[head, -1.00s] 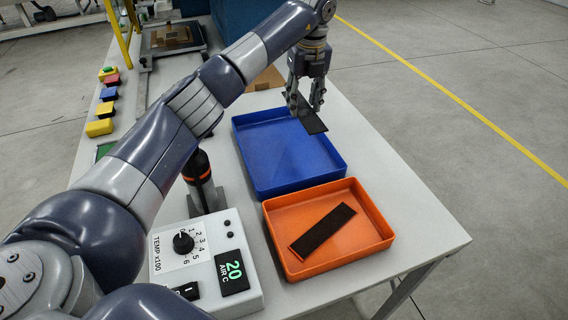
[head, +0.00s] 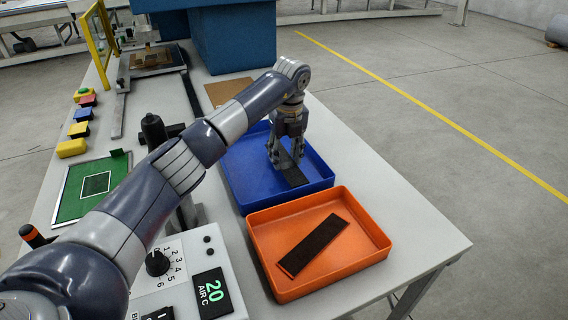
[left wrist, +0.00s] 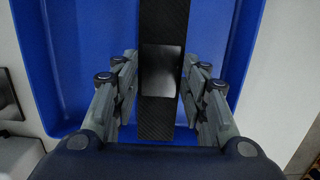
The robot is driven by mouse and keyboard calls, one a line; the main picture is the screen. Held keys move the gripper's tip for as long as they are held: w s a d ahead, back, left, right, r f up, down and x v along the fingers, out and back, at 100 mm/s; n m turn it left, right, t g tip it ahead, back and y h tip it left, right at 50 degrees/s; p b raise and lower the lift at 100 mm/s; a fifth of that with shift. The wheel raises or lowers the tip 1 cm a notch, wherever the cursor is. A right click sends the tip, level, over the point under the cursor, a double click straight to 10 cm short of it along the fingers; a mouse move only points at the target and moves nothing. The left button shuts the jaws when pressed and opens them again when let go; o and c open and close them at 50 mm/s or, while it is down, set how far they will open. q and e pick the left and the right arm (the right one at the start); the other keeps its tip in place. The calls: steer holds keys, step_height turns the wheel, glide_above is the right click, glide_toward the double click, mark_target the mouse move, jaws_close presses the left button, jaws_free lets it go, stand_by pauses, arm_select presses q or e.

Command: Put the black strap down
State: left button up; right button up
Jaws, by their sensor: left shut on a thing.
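A black strap (head: 293,174) is between the fingers of my left gripper (head: 286,163), inside the blue tray (head: 238,188). In the left wrist view the strap (left wrist: 164,30) runs lengthwise between the two fingers (left wrist: 160,100), with a shiny grey patch in its middle and the blue tray floor (left wrist: 100,40) behind it. The gripper is shut on the strap, low in the tray; whether the strap touches the floor is hard to tell. Another black strap (head: 313,245) lies slanted in the orange tray (head: 262,220). My right gripper is out of view.
A controller box (head: 197,255) with a dial and green display stands at the front. A green board (head: 75,203) and several coloured buttons (head: 79,130) are on the left. A brown sheet (head: 228,91) lies behind the blue tray. The table's right side is clear.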

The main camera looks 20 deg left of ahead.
mark_target(286, 162)
arm_select(q)
step_height(286, 162, down, 3)
steer(key=shift+f+p, duration=0.1)
steer(key=shift+p, duration=0.25)
steer(key=shift+f, duration=0.3)
steer(key=o, duration=0.9)
steer(key=shift+f, duration=0.1)
steer(key=shift+o, duration=0.2)
step_height(286, 162, up, 12)
steer(key=s+d+b, duration=0.1)
steer(key=shift+b, duration=0.35)
steer(key=shift+d, duration=0.1)
